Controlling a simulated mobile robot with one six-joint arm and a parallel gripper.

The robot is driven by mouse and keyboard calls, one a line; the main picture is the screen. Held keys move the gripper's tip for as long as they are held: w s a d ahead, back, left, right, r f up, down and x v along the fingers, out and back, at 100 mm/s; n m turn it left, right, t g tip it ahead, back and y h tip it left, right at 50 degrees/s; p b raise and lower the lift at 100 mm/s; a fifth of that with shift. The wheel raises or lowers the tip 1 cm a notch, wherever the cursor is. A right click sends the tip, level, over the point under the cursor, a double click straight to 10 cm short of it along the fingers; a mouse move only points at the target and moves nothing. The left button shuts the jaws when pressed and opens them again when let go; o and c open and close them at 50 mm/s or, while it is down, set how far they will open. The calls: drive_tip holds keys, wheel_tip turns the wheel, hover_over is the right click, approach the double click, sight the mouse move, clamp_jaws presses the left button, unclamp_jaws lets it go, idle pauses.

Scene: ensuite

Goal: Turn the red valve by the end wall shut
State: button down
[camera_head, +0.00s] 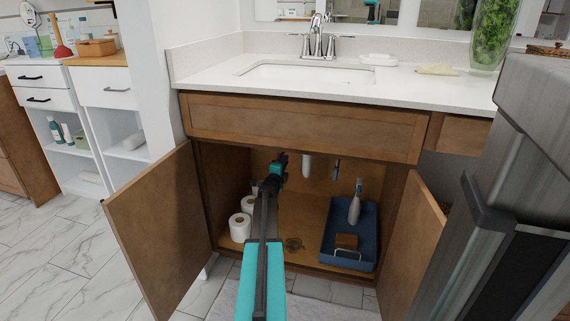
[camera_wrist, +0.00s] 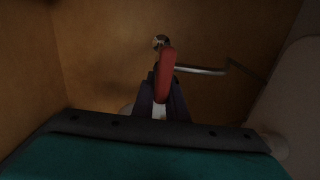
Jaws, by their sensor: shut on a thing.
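In the wrist view the red valve (camera_wrist: 166,72) has a long red handle that stands nearly upright in the picture. A metal valve body (camera_wrist: 161,42) is at its far end, against the wooden cabinet wall. My gripper (camera_wrist: 162,86) is shut on the red handle, with one dark finger on each side of it. In the head view my gripper (camera_head: 281,160) is inside the open cabinet under the sink, near its back left. There the handle is mostly hidden by my gripper and too small to make out clearly.
A thin metal pipe (camera_wrist: 200,71) runs right from the valve. A white drain pipe (camera_head: 307,167) hangs right of my gripper. Toilet rolls (camera_head: 240,227) stand at left on the cabinet floor; a blue tray (camera_head: 327,246) with a spray bottle (camera_head: 354,208) stands at right. Open doors (camera_head: 154,232) flank the opening.

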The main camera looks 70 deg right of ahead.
drive_tip(key=shift+w+f, duration=0.1)
drive_tip(key=shift+f, duration=0.05)
drive_tip(key=c, duration=1.8)
unclamp_jaws()
drive_tip(key=shift+o, duration=0.2)
drive_tip(key=shift+a, duration=0.15)
drive_tip(key=a+p, duration=0.3)
drive_tip(key=a, duration=1)
drive_tip(key=shift+s+a+p, duration=0.3)
drive_tip(key=shift+s+p, duration=0.1)
drive_tip(key=shift+s, duration=0.05)
